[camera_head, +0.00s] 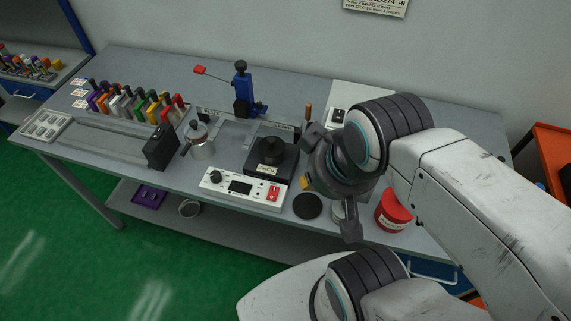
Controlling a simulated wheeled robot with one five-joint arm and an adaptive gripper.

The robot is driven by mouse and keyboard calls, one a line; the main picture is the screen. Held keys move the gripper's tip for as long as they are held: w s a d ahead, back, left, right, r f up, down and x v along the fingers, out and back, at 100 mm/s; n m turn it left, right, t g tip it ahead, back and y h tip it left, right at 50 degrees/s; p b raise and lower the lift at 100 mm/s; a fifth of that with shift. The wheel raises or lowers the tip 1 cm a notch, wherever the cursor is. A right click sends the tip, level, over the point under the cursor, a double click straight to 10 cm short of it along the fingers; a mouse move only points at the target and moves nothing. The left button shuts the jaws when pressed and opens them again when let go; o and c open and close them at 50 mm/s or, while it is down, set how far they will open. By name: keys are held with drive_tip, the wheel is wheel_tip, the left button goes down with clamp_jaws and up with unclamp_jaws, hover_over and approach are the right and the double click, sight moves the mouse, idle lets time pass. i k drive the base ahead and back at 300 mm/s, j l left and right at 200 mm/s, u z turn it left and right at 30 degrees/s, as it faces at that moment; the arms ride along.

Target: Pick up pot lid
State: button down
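A small silver pot (202,150) with a dark side handle stands left of the middle of the bench. A lid with a dark knob (196,127) appears to sit on it. A flat round black disc (307,206) lies near the bench's front edge; I cannot tell whether this is the pot lid instead. My gripper (328,185) is at the right of the bench, just right of the disc. Its two dark fingers are spread well apart, with nothing visible held. It partly hides a small silver container (339,211) below it.
A white control box (240,187) and a black device with a round knob (271,160) stand mid-bench. A red tub (392,211) is right of my gripper. A blue lever stand (242,92), colourful rack (135,105) and black upright block (160,147) stand farther left.

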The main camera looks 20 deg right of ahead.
sight(269, 146)
drive_tip(key=i+j+u, duration=0.2)
drive_tip(key=u, duration=0.2)
drive_tip(key=i+j+u, duration=0.2)
drive_tip(key=u, duration=0.2)
drive_tip(key=i+j+u, duration=0.25)
drive_tip(key=u, duration=0.2)
drive_tip(key=i+j+u, duration=0.1)
drive_tip(key=i+u, duration=0.15)
drive_tip(key=u, duration=0.15)
